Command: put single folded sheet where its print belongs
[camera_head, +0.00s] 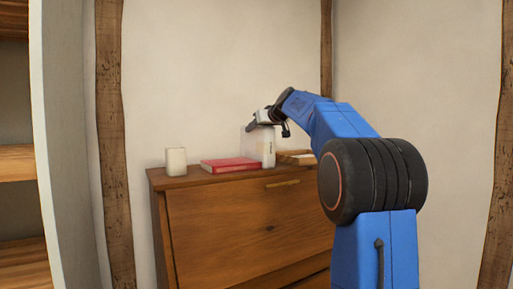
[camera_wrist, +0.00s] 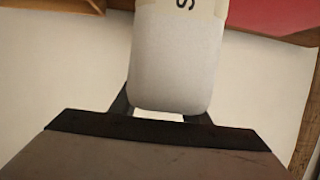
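A white, soft-edged slab with a pale band and dark print, which looks like the folded sheet (camera_head: 260,148), is upright at the back of the dresser top. In the wrist view the sheet (camera_wrist: 175,65) lies between my fingers, with one letter, an "S", readable on its band. My gripper (camera_head: 268,127) is over its upper end, pointing down, and looks shut on it. The fingertips (camera_wrist: 158,113) are partly hidden behind the sheet. I cannot tell whether its lower edge touches the dresser.
The wooden dresser (camera_head: 240,220) has a red flat book or folded cloth (camera_head: 230,164) left of the sheet and a small white block or cup (camera_head: 176,161) farther left. A low wooden tray or box (camera_head: 297,157) is to the right. Open shelves (camera_head: 15,163) stand far left.

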